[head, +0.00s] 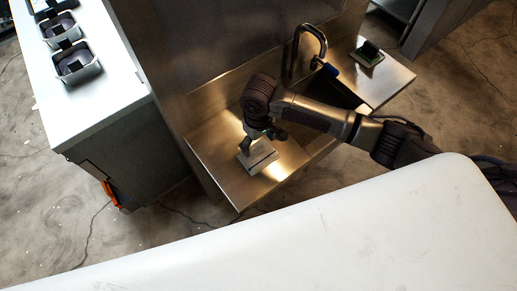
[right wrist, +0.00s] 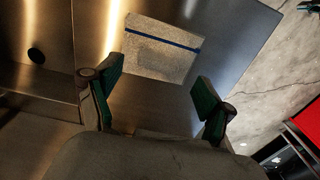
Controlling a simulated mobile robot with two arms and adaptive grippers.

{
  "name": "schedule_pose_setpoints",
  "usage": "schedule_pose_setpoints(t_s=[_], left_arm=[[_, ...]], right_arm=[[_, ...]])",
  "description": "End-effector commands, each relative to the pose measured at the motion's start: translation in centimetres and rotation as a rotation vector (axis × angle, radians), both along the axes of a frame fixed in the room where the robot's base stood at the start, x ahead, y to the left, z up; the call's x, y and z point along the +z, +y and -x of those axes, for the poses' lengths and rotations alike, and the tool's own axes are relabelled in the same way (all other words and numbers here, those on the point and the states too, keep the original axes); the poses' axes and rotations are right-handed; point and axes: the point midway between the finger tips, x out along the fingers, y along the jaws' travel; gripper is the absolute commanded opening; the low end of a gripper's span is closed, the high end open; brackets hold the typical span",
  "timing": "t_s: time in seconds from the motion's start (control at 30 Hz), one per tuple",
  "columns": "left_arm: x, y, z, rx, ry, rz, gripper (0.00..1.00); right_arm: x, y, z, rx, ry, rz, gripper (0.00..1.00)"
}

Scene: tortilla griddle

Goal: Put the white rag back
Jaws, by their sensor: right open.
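The white rag (head: 259,160) lies folded and flat on the steel sink counter (head: 213,152), left of the basin. In the right wrist view the rag (right wrist: 160,50) shows a blue stripe and lies just beyond the fingertips. My right gripper (head: 247,146) is over the rag's upper left part in the head view. In the right wrist view the right gripper (right wrist: 158,75) is open, its green-padded fingers spread apart with nothing held between them. Whether the fingertips touch the counter cannot be told. My left gripper is not in view.
A curved faucet (head: 309,32) stands behind the dark basin (head: 340,94), with my right arm crossing in front. At left, a white-topped unit (head: 103,96) holds dark containers (head: 76,64).

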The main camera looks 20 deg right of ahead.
Motion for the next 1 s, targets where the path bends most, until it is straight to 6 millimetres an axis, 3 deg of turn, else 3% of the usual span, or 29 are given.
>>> schedule_pose_setpoints(t_s=[0.2, 0.4, 1.0], left_arm=[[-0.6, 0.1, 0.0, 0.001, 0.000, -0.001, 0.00], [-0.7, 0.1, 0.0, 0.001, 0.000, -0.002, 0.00], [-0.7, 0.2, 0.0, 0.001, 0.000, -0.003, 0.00]], right_arm=[[4.4, 0.0, -0.1, 0.000, -0.004, 0.000, 0.81], [6.5, 0.0, 0.0, 0.000, -0.001, 0.001, 0.81], [6.8, 0.0, 0.0, 0.000, 0.000, 0.000, 0.81]])
